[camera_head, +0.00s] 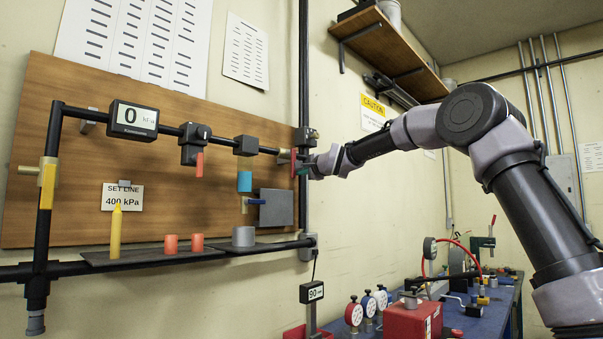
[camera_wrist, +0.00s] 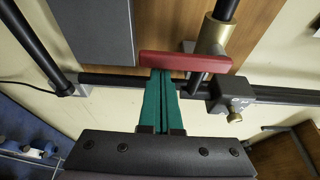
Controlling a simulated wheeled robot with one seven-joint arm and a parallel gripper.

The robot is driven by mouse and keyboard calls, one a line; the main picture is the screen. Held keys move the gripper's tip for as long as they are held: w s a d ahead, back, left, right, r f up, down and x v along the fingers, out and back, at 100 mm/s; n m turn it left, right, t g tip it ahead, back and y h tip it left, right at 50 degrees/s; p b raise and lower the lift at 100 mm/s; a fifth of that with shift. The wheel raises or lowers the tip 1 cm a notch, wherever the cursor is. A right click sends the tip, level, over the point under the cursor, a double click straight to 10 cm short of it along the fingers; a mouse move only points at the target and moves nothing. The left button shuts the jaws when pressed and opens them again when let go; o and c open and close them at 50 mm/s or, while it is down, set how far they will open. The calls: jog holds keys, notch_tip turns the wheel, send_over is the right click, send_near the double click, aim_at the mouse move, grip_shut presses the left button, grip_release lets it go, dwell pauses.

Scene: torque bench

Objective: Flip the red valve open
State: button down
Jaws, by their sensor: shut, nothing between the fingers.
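The red valve lever (camera_head: 293,161) sits at the right end of the black pipe on the wooden board, by a brass-coloured fitting. In the head view it hangs roughly downward. In the wrist view the red lever (camera_wrist: 185,62) lies across the picture, with the brass fitting (camera_wrist: 214,36) beyond it. My gripper (camera_head: 303,168) is at the lever from the right. Its green fingers, also in the wrist view (camera_wrist: 161,74), are shut together with nothing between them. Their tips are at the lever's near edge; whether they touch it is unclear.
A gauge (camera_head: 134,118) reads 0 kPa. A sign (camera_head: 122,197) says set line 400 kPa. A second red handle (camera_head: 199,165), a blue piece (camera_head: 245,181) and a grey box (camera_head: 276,207) are nearby. A shelf (camera_head: 160,258) below holds small cylinders. A cluttered blue bench (camera_head: 480,320) stands right.

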aim_at(293, 169)
jog(key=shift+s+a+m, duration=0.3)
jog(key=shift+m, duration=0.3)
jog(key=s+m+g, duration=0.1)
jog(key=m, duration=0.1)
jog(key=a+m, duration=0.1)
jog(key=shift+s+a+m+g+h, duration=0.15)
jog(key=shift+s+m+g+h, duration=0.15)
jog(key=shift+s+m+g, duration=0.1)
jog(key=shift+s+a+r, duration=0.1)
jog(key=shift+s+a, duration=0.2)
jog(key=shift+s, duration=0.05)
jog(key=shift+s+a+r+m+g+y, duration=0.4)
jog(key=shift+s+r+m+g, duration=0.35)
jog(key=shift+m, duration=0.8)
jog(key=shift+s+a+r+m+g+y, duration=0.45)
jog(key=shift+r+m+g, duration=0.45)
jog(key=shift+m, duration=0.6)
jog(key=shift+s+a+r+m+g+y, duration=0.25)
jog(key=shift+s+a+r+m+g, duration=0.35)
jog(key=shift+r+m, duration=0.7)
jog(key=shift+f+m, duration=0.25)
jog(key=shift+m, duration=0.1)
